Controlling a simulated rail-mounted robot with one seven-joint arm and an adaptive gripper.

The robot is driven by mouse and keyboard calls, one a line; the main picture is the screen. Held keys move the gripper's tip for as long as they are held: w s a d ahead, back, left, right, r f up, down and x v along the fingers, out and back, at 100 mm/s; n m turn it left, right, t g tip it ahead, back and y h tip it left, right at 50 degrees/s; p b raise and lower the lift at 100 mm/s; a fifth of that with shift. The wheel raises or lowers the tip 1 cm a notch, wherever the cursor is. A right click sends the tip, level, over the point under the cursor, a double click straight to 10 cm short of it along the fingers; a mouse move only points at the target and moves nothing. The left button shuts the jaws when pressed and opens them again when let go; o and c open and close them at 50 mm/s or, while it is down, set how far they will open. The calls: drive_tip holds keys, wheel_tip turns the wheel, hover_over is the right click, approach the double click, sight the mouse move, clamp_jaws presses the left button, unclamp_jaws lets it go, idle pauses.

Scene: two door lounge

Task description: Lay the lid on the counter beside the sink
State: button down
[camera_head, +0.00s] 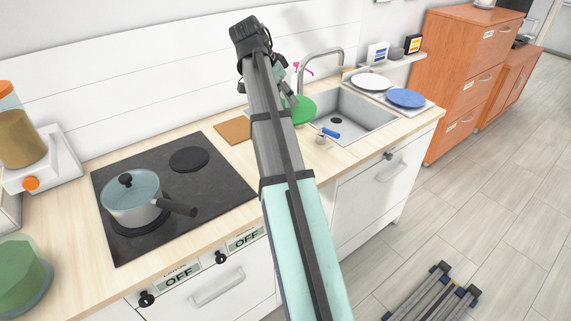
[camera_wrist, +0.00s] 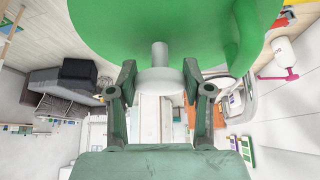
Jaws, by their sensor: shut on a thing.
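A round green lid (camera_head: 304,109) shows in the head view behind my arm, by the left edge of the sink (camera_head: 352,118). Part of it is hidden by my arm. In the wrist view the lid (camera_wrist: 170,25) fills the top, with a pale knob (camera_wrist: 160,80) between my fingers. My gripper (camera_wrist: 160,84) is shut on that knob. In the head view my gripper (camera_head: 290,92) is mostly hidden beside the arm. The wooden counter (camera_head: 235,155) runs left of and in front of the sink. I cannot tell whether the lid touches the counter.
A brown board (camera_head: 233,131) lies left of my arm. A blue-handled item (camera_head: 330,132) is at the sink's front edge. The faucet (camera_head: 322,55) stands behind. A pot (camera_head: 133,200) sits on the hob (camera_head: 215,185). White (camera_head: 371,82) and blue (camera_head: 406,98) plates are right of the sink.

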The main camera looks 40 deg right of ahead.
drive_tip(key=shift+s+m, duration=0.2)
drive_tip(key=shift+m, duration=0.1)
drive_tip(key=shift+s+f+g, duration=0.1)
drive_tip(key=shift+f+g, duration=0.05)
drive_tip(key=shift+g, duration=0.15)
drive_tip(key=shift+m, duration=0.3)
wheel_tip(320, 180, down, 20)
drive_tip(key=p, duration=0.4)
drive_tip(key=shift+a, duration=0.1)
drive_tip(key=shift+c, duration=2.4)
unclamp_jaws()
